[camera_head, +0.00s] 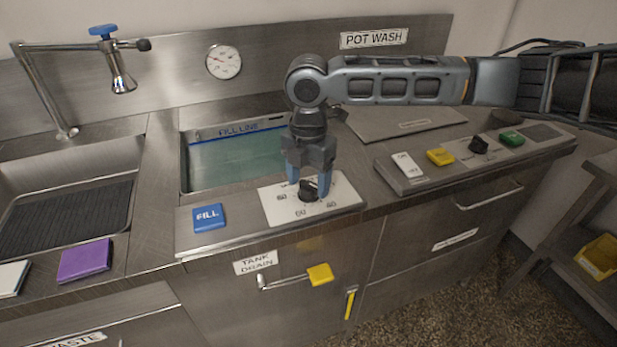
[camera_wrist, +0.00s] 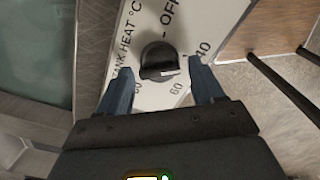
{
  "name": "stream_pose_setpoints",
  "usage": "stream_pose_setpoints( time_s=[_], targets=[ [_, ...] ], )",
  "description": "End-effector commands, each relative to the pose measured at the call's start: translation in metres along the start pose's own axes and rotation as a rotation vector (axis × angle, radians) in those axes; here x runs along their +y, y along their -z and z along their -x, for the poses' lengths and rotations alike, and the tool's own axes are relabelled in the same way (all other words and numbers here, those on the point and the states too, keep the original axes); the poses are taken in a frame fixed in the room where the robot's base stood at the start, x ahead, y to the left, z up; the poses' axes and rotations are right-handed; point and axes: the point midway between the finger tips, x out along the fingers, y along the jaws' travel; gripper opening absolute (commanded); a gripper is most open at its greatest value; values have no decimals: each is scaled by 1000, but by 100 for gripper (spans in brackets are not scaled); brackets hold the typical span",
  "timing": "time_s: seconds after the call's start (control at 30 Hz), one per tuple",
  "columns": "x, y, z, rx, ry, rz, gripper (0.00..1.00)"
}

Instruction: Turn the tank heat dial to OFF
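The tank heat dial (camera_head: 308,191) is a black knob on a white plate (camera_head: 345,192) at the front edge of the sink counter. In the wrist view the dial (camera_wrist: 158,60) sits on the plate printed "TANK HEAT °C", "OFF", 40, 60 and 80. A light mark on the knob lies on its lower right side, between 40 and 60; the exact setting is hard to tell. My gripper (camera_head: 308,188) points down over the dial with its blue fingers apart. In the wrist view the fingers (camera_wrist: 160,85) are on either side of the knob, with gaps showing.
A blue FILL button (camera_head: 208,217) is left of the plate. The water tank (camera_head: 235,160) lies behind it. A yellow tank drain handle (camera_head: 320,274) sticks out below. A panel with yellow (camera_head: 440,157) and green (camera_head: 511,138) buttons and another black knob (camera_head: 479,145) is at right.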

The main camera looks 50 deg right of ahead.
Motion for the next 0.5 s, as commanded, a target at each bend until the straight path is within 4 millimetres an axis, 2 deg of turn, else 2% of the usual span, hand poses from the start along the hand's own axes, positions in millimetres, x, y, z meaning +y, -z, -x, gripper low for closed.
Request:
stream_pose_setpoints(
  time_s=[0.07,0.5],
  targets=[
    [0,0,0,0,0,0,59],
    [0,0,0,0,0,0,18]
  ],
)
